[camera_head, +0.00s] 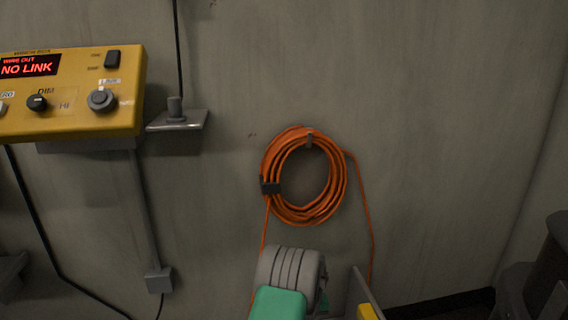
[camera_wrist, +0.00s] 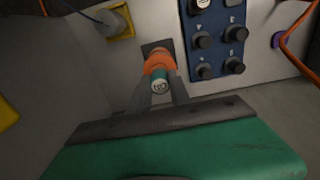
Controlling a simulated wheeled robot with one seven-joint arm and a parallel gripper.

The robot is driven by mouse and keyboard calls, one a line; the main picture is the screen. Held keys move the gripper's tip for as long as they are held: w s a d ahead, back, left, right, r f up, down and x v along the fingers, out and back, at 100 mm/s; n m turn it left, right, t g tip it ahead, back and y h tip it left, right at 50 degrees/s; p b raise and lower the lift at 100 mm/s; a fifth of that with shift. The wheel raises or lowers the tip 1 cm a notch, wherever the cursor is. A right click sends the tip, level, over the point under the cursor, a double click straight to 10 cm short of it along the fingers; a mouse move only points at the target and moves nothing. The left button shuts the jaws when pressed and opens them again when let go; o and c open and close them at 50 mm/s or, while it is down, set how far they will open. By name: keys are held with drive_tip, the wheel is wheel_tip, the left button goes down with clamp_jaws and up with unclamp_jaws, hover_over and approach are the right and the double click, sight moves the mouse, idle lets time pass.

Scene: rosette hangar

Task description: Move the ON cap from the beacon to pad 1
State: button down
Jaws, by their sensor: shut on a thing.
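The ON cap (camera_wrist: 160,86) shows in the wrist view as a small teal piece with a pale end marked ON, which looks upside down. My gripper (camera_wrist: 161,97) has its two grey fingers closed on either side of it. An orange rounded piece (camera_wrist: 158,61), perhaps the beacon, is just beyond the cap, in front of a dark square on the wall. I cannot tell whether cap and orange piece touch. The head view shows neither cap nor fingertips. I cannot identify pad 1.
A blue panel (camera_wrist: 207,52) with several dark knobs is right of the cap. A yellow-mounted grey knob (camera_wrist: 115,20) is at upper left. The head view shows a yellow console (camera_head: 75,118) reading NO LINK and a coiled orange cable (camera_head: 275,160) on the wall.

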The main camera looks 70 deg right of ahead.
drive_tip(key=shift+r+p, duration=1.65)
drive_tip(key=shift+r, duration=0.75)
